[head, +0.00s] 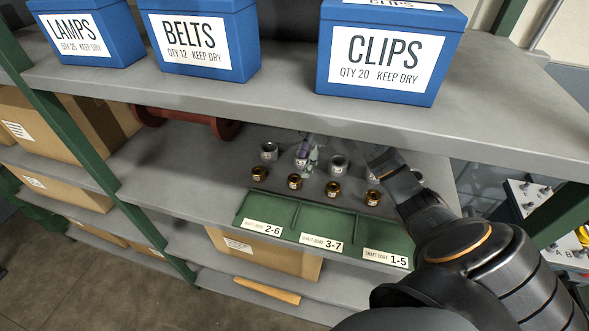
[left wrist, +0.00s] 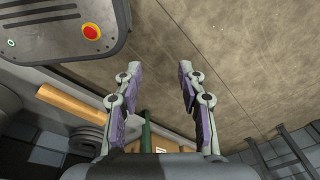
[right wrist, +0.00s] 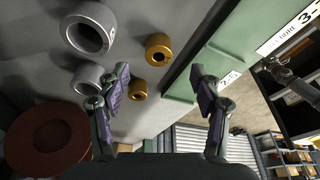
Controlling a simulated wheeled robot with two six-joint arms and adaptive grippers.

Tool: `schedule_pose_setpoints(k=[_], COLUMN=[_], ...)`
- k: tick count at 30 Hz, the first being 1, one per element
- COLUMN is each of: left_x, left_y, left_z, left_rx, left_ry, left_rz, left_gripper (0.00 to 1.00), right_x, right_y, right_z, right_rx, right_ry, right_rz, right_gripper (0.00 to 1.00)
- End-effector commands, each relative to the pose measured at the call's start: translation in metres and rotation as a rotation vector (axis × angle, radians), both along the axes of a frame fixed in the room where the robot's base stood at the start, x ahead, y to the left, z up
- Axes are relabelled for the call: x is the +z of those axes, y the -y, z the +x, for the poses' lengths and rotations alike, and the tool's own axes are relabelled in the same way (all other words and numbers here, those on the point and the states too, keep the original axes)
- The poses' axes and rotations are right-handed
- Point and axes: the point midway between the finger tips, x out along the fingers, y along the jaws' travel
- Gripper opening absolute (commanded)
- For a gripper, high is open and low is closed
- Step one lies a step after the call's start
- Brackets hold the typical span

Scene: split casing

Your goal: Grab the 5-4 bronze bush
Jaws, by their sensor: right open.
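Several bronze bushes (head: 295,181) stand in a front row on the shelf, with grey bushes (head: 338,164) behind. I cannot read which bronze bush is 5-4. In the right wrist view, the open fingers (right wrist: 160,75) have one bronze bush (right wrist: 137,90) near the left finger and another (right wrist: 158,50) farther up; two grey bushes (right wrist: 89,28) are to the left. My left gripper (left wrist: 159,68) is open and empty above the floor.
A green tray (head: 272,208) with compartments labelled 2-6, 3-7 and 1-5 lies along the shelf's front. A red spool (head: 228,129) lies at the back left. The upper shelf (head: 270,95) with blue boxes (head: 390,60) hangs over the bushes.

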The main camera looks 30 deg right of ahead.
Motion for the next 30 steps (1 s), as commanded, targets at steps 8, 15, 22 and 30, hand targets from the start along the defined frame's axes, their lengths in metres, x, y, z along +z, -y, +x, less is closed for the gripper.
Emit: schedule_pose_setpoints(k=[8, 15, 22, 30], left_x=[0.003, 0.009, 0.024, 0.024], left_y=[-0.005, -0.006, -0.005, -0.004], left_z=[-0.017, -0.019, -0.008, -0.007], left_rx=[-0.002, -0.001, -0.002, -0.002], left_ry=[-0.025, -0.029, -0.012, -0.01], left_rz=[0.006, 0.007, 0.006, 0.005], left_gripper=[0.4, 0.4, 0.4, 0.4], right_x=[-0.01, -0.026, -0.062, -0.072], right_y=[-0.004, -0.008, -0.018, -0.019], right_z=[0.001, 0.005, 0.014, 0.015], right_rx=[0.001, 0.0, 0.0, 0.001], right_ry=[-0.002, -0.002, -0.002, 0.0], right_rz=[0.003, 0.002, 0.002, -0.001], right_gripper=[0.66, 0.66, 0.66, 0.66])
